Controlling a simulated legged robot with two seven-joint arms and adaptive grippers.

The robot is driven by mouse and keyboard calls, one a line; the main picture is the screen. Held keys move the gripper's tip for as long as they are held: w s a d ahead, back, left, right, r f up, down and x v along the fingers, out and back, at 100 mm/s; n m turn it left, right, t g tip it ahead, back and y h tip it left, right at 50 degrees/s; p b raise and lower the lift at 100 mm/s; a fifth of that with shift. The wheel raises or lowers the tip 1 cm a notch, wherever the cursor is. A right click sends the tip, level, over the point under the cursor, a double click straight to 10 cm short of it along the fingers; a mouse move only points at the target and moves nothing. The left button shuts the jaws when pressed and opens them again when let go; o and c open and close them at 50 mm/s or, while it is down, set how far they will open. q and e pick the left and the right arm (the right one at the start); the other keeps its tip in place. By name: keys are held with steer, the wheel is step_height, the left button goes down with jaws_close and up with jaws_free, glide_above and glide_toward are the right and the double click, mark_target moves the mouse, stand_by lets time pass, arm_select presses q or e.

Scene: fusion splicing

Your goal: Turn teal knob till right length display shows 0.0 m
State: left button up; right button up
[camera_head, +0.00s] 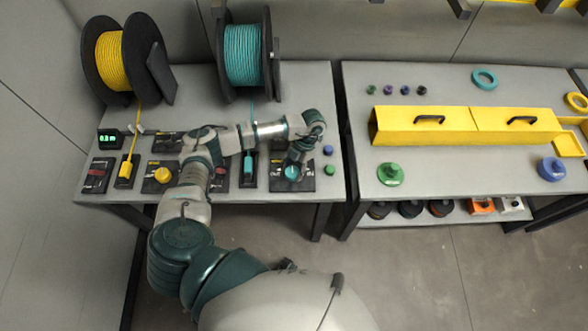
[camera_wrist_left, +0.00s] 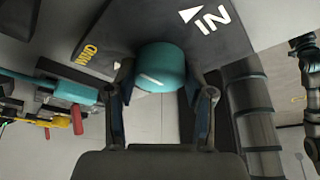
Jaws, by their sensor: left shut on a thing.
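The teal knob (camera_head: 292,173) sits on a dark panel (camera_head: 305,184) near the front edge of the left table. My left gripper (camera_head: 297,160) reaches down over it. In the left wrist view the teal knob (camera_wrist_left: 162,68) lies between the two fingers of my left gripper (camera_wrist_left: 162,95), which is shut on it. A white mark shows on the knob, and the panel carries the word IN with an arrow. A display with green digits (camera_head: 109,139) stands at the far left; its digits are too small to read surely. The right length display is not clearly visible. My right gripper is not in view.
A yellow spool (camera_head: 113,60) and a teal spool (camera_head: 243,55) stand at the back. A yellow knob (camera_head: 162,175) sits further left. Small blue and green knobs (camera_head: 328,150) are right of the teal knob. A yellow box (camera_head: 450,124) lies on the right table.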

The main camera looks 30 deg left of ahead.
arm_select(q)
steer(key=o, duration=1.2)
steer(key=shift+a, duration=0.1)
steer(key=shift+c, duration=0.2)
steer(key=v, duration=1.1)
steer(key=shift+w+r, duration=0.2)
steer(key=shift+r, duration=0.2)
